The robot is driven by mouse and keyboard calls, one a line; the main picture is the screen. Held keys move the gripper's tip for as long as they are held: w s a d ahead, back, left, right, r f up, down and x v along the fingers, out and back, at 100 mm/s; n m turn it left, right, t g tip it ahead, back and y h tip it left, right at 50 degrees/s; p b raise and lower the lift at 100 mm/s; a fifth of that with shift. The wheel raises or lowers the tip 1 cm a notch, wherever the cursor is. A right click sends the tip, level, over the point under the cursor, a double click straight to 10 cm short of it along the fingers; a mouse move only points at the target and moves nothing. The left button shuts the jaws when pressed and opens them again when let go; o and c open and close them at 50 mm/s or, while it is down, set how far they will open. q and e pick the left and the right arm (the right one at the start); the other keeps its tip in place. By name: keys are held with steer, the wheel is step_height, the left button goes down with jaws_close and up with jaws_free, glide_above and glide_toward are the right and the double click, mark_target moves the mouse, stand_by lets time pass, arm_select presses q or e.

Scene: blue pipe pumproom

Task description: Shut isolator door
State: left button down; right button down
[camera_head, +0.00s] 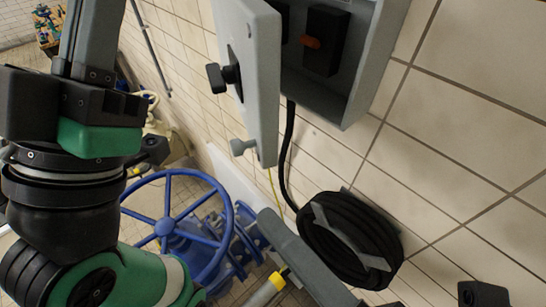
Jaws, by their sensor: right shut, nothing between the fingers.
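The isolator box (362,98) is a grey wall enclosure at the top, open at the front, with a black switch (325,42) and an orange part inside. Its grey door (262,75) stands swung out from the box on the left. A black handle (228,74) and a grey knob (242,147) stick out from the door. My right gripper (269,217) reaches in from the bottom, shut and empty, its tip below the door's lower edge in the picture. My left gripper's grey fingers (92,40) point up at the left, away from the door; their tips are out of frame.
A coiled black hose (350,240) hangs on the tiled wall (450,130), close beside my right gripper. A black cable (287,150) runs from the box. A blue handwheel (178,222) and blue pipework (235,245) stand lower left. Floor shows between them.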

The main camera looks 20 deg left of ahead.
mark_target(259, 156)
steer(key=p+x, duration=0.5)
steer(key=x, duration=0.5)
steer(key=w+d, duration=0.3)
steer(key=shift+d, duration=0.15)
